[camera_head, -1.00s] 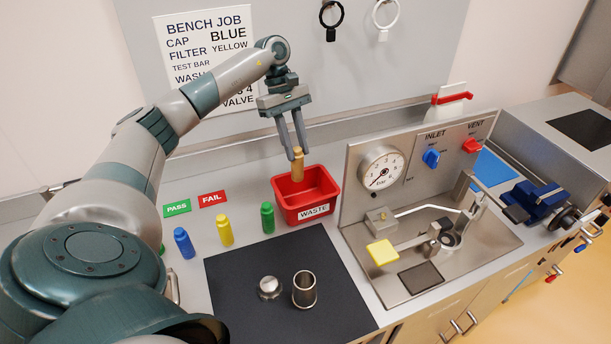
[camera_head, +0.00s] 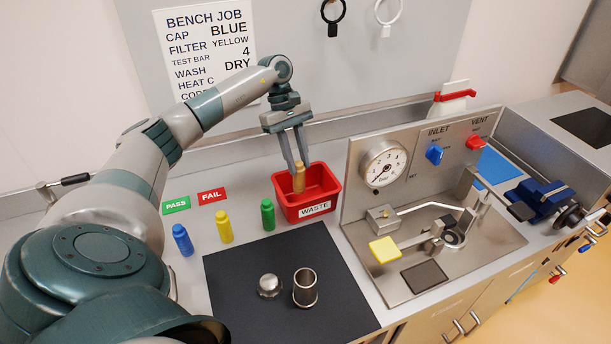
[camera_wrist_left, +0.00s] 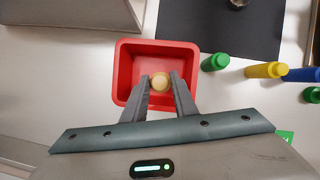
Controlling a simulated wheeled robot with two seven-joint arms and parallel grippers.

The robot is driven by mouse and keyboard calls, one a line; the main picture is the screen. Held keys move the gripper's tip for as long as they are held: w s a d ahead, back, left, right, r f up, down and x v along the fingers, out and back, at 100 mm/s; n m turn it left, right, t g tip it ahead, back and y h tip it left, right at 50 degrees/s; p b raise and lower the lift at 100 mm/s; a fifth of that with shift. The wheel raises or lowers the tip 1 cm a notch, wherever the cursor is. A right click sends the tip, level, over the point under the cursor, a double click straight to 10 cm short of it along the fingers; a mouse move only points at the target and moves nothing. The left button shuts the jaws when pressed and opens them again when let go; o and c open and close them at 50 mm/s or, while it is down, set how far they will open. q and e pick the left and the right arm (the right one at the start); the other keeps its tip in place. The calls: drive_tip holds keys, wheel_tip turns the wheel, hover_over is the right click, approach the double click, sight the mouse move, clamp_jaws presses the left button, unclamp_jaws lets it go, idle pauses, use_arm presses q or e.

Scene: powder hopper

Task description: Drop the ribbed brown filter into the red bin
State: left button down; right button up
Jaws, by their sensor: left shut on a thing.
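The ribbed brown filter (camera_head: 299,178) is a small tan cylinder, upright between the fingertips of my left gripper (camera_head: 296,168). The gripper is shut on it. The red bin (camera_head: 317,206), labelled WASTE, stands on the bench below the gripper. In the head view the filter's lower part reaches into the bin's opening. In the left wrist view the filter's round top (camera_wrist_left: 160,81) shows between the fingers, inside the outline of the red bin (camera_wrist_left: 124,72). Whether the filter touches the bin floor cannot be told. My right gripper is not in view.
Blue (camera_head: 183,240), yellow (camera_head: 224,228) and green (camera_head: 267,215) bottles stand left of the bin. A black mat (camera_head: 240,275) in front holds a metal cap (camera_head: 269,286) and a metal cup (camera_head: 305,288). A gauge panel (camera_head: 410,165) rises close on the bin's right.

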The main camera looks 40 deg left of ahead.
use_arm(q)
drive_tip(key=c, duration=1.4)
unclamp_jaws()
drive_tip(key=shift+o, duration=0.2)
drive_tip(key=shift+w+a+r, duration=0.1)
drive_tip(key=shift+a+r, duration=0.1)
drive_tip(key=shift+r, duration=0.2)
drive_tip(key=b+v, duration=0.2)
drive_tip(key=v, duration=1.4)
drive_tip(key=shift+r, duration=0.25)
